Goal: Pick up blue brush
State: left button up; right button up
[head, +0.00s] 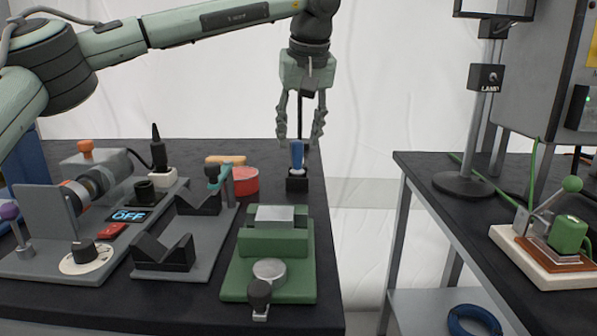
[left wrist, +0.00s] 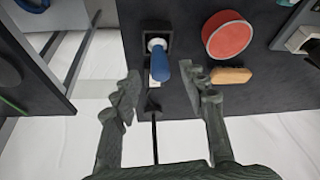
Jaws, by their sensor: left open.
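The blue brush (head: 297,154) stands upright in a small black holder (head: 297,183) near the right edge of the left table. It also shows in the left wrist view (left wrist: 160,66), with its blue handle pointing toward the gripper. My left gripper (head: 301,136) hangs down directly above the brush, with its fingers spread. In the left wrist view the open fingers (left wrist: 160,88) lie on either side of the handle, and no contact shows. My right gripper is in neither view.
A red round tin (head: 244,181) and a tan-handled item (head: 225,160) sit left of the holder. A green vise (head: 270,262) stands in front. A gap separates this table from the right table (head: 440,200), which holds a lamp stand (head: 461,184).

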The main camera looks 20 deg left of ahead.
aim_at(298, 142)
pick_arm(q)
jog(key=x, duration=0.4)
jog(key=shift+f, duration=0.3)
jog(key=shift+c, duration=0.2)
grip_shut()
